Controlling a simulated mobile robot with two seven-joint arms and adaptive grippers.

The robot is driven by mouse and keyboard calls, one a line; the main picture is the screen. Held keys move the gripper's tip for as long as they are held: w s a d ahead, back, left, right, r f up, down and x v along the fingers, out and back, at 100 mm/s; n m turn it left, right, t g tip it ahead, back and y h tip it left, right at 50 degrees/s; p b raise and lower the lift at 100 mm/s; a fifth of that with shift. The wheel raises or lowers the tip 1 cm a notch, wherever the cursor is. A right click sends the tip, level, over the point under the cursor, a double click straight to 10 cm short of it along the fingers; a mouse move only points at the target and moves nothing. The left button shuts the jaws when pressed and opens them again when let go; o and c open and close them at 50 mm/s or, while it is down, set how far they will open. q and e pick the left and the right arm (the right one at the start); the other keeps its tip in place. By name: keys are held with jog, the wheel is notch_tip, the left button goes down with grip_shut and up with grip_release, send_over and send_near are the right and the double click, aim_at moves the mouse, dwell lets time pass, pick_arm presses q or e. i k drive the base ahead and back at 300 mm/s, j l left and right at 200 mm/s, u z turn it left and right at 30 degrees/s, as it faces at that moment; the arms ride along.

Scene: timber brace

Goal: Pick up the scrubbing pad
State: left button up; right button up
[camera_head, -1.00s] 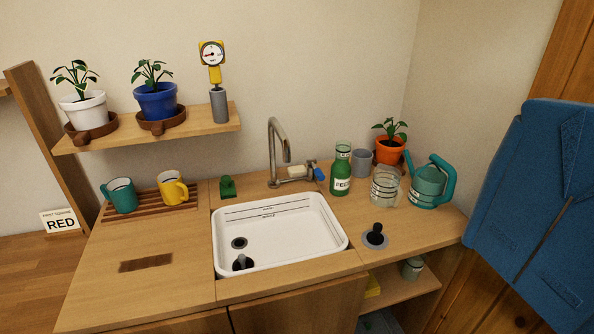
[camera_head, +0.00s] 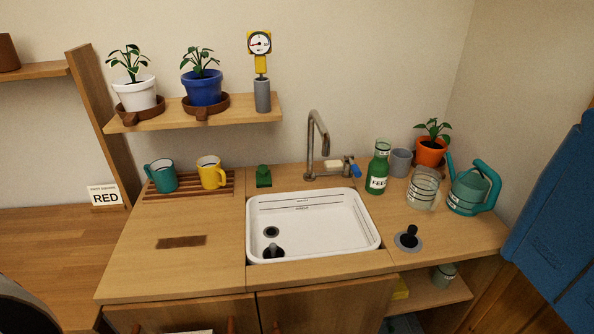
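A small dark green block with a raised top (camera_head: 263,177) stands on the counter behind the left part of the sink; it may be the scrubbing pad, but it is too small to be sure. A pale block (camera_head: 334,165) sits beside the faucet with a blue item (camera_head: 355,171) next to it. A yellow item (camera_head: 400,288) lies partly hidden on the lower shelf under the counter. Neither gripper can be seen in the head view, and nothing is seen being held.
The white sink (camera_head: 318,230) sits in the wooden counter under a tall faucet (camera_head: 311,145). A green bottle (camera_head: 378,170), glass jar (camera_head: 422,188) and teal watering can (camera_head: 470,190) stand right of it. Mugs stand on a slatted rack (camera_head: 190,190). The counter's left front is mostly clear.

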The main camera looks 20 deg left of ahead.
aim_at(264, 177)
jog(key=l+u, duration=0.1)
jog(key=u, duration=0.9)
